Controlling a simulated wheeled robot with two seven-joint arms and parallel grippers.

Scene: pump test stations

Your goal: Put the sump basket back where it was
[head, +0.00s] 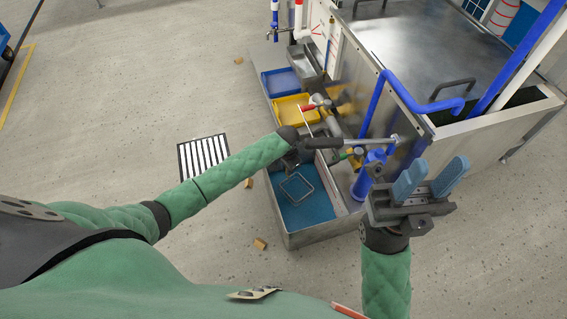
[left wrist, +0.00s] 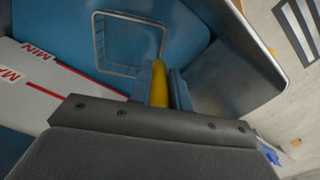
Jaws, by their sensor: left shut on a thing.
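The sump basket (head: 297,188) is a small square wire frame over the blue-floored end of the metal trough, tilted in the head view. It also shows in the left wrist view (left wrist: 98,40), with a yellow grip (left wrist: 158,85) at its near corner. My left gripper (head: 292,160) is shut on this yellow grip; its blue fingers (left wrist: 160,88) stand on either side. I cannot tell whether the basket touches the sump floor (head: 310,215). My right gripper (head: 430,181) is open and empty, right of the trough, its two blue fingers apart.
White plates with red MIN marks (left wrist: 35,62) stand beside the sump. Blue (head: 280,82) and yellow (head: 291,107) trays lie farther along the trough. A blue pump (head: 368,178), pipes and a metal tank (head: 430,55) stand right. A striped floor grate (head: 203,157) lies left.

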